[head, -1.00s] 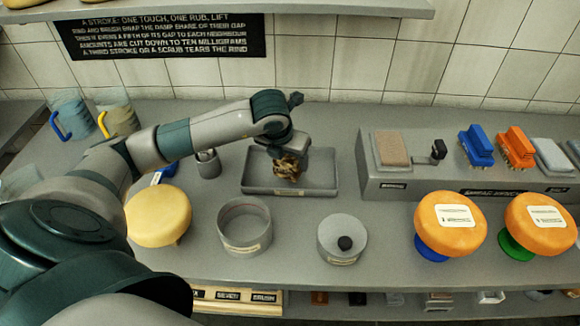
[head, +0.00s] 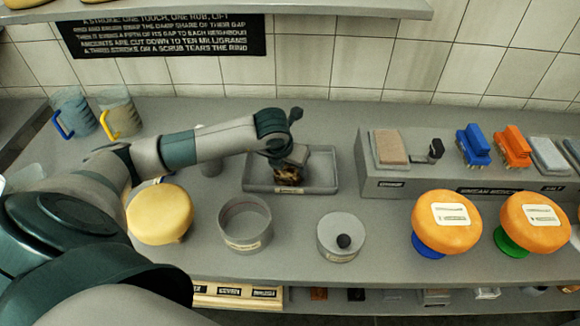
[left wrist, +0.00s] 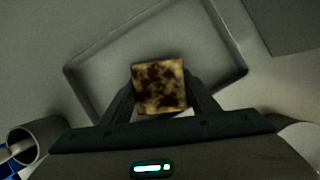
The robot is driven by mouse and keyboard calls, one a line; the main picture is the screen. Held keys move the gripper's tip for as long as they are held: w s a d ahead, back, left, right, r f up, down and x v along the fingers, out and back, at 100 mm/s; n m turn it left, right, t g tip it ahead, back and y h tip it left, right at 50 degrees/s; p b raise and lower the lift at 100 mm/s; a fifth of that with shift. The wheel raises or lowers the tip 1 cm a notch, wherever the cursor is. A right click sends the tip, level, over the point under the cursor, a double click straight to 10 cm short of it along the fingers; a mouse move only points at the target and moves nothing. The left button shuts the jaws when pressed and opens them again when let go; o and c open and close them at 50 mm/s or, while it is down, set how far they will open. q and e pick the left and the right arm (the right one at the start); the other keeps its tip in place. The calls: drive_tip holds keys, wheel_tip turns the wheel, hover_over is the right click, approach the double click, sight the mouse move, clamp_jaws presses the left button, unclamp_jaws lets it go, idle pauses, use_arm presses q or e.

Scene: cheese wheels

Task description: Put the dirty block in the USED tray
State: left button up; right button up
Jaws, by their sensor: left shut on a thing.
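The dirty block (head: 288,177), brown and tan with dark blotches, is held in my left gripper (head: 289,169). In the left wrist view the block (left wrist: 158,82) sits between the two fingers of the gripper (left wrist: 159,90), which is shut on it. The block is over the grey shallow tray (head: 325,184), near its front wall; the tray's rim (left wrist: 72,73) also shows in the left wrist view. The tray's front label is too small to read. I cannot tell whether the block touches the tray floor. My right gripper is not in view.
An open round pot (head: 245,224) and a lidded pot (head: 340,237) stand in front of the tray. A yellow cheese wheel (head: 159,214) is at the left. Orange wheels (head: 446,223) and a raised stand (head: 400,184) with brushes are at the right.

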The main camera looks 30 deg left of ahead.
use_arm(q)
drive_tip(key=o, duration=1.1)
drive_tip(key=shift+r, duration=0.15)
drive_tip(key=shift+b+v, duration=1.5)
drive_tip(key=shift+v, duration=4.4)
drive_tip(key=shift+s, duration=0.1)
